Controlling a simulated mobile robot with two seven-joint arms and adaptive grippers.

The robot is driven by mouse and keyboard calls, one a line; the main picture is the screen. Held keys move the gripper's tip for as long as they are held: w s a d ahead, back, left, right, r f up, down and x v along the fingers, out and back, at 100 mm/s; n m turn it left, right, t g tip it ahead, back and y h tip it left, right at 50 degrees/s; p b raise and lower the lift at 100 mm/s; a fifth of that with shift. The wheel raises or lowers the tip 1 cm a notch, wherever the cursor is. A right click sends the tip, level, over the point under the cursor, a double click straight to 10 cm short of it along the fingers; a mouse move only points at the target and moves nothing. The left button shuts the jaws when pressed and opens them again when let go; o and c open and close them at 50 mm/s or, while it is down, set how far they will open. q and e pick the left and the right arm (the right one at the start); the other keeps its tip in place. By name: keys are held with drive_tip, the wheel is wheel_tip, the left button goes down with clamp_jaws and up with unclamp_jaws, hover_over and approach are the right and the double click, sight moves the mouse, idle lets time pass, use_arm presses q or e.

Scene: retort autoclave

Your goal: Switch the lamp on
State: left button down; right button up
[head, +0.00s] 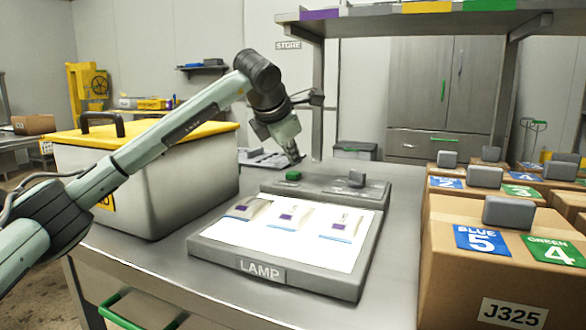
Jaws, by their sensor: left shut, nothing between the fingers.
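The lamp (272,281) is a flat grey box labelled LAMP on the steel table, with a bright white top panel. Several small pouches with purple marks lie on the panel. A raised grey strip (325,190) runs along its back, with a green button (293,176) at the left and a grey block-like knob (356,179) at the right. My left gripper (296,158) is shut and empty, pointing down just above and behind the green button. I cannot tell if it touches the button. My right gripper is out of view.
Cardboard boxes (500,260) with numbered blue and green labels stand to the right. A shelf (420,20) spans above the back. Bare table (395,240) lies right of the lamp.

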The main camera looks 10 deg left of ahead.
sight(293, 173)
use_arm(q)
drive_tip(key=shift+r, duration=0.1)
drive_tip(key=shift+r+p, duration=2.05)
drive_tip(key=shift+r, duration=0.95)
